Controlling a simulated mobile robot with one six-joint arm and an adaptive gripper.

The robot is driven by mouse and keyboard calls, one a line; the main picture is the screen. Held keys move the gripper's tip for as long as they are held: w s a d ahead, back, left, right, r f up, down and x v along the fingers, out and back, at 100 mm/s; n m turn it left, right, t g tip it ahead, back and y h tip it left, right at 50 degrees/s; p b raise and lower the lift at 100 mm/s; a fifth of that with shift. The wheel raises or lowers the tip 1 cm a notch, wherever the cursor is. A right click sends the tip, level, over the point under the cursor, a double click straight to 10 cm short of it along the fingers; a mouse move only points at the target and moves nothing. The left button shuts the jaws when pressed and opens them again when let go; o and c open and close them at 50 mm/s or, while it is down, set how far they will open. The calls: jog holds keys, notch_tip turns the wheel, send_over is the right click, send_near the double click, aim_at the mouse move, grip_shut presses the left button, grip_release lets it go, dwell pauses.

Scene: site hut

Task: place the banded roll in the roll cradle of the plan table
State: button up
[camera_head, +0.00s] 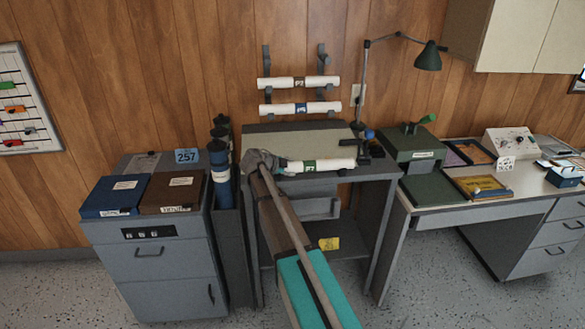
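A white roll with a green band (340,163) lies level across the front of the plan table's top, or just above it; I cannot tell which. The plan table (370,173) is grey with a pale sloped board. My gripper (277,165) is at the roll's left end, over the table's front left. Its fingers are too small and hidden to show whether they grip the roll. Dark bracket-like parts (350,143) stand behind the roll's right end. I cannot make out the roll cradle for sure.
Two more banded rolls, an upper one (280,84) and a lower one (275,109), rest on wall brackets. A lamp (428,57) overhangs the table's right. Dark tubes (221,170) and a grey cabinet (160,270) stand left. A desk (470,213) with binders stands right.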

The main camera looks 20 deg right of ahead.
jog(key=o, duration=0.4)
jog(key=shift+o, duration=0.2)
jog(key=shift+r, duration=0.1)
jog(key=p+v, duration=0.6)
jog(key=v, duration=0.6)
dwell(0.5)
